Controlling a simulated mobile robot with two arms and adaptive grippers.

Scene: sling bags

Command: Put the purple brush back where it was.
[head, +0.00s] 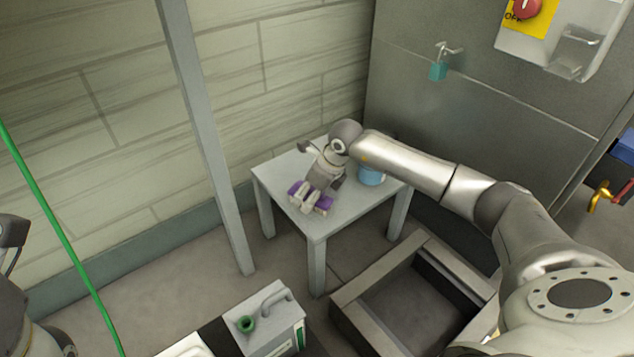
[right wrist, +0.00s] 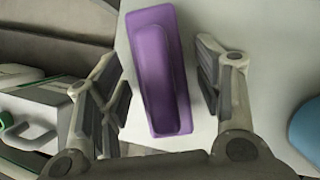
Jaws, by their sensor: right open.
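The purple brush (head: 324,202) lies on a small light grey table (head: 362,207) in the head view. My right gripper (head: 311,202) is over it and partly covers it. In the right wrist view the purple brush (right wrist: 160,75) lies between the two spread fingers of my right gripper (right wrist: 160,90). Gaps show between the brush and both fingers, so the gripper is open and not holding it. How high the fingers are above the table is hard to tell. My left gripper is not clearly in view; only part of my left arm shows at the left edge.
A blue round container (head: 370,176) stands on the table, right of the gripper. A grey post (head: 205,130) rises left of the table. A square basin (head: 345,305) and a white canister with a green cap (head: 270,318) are on the floor in front.

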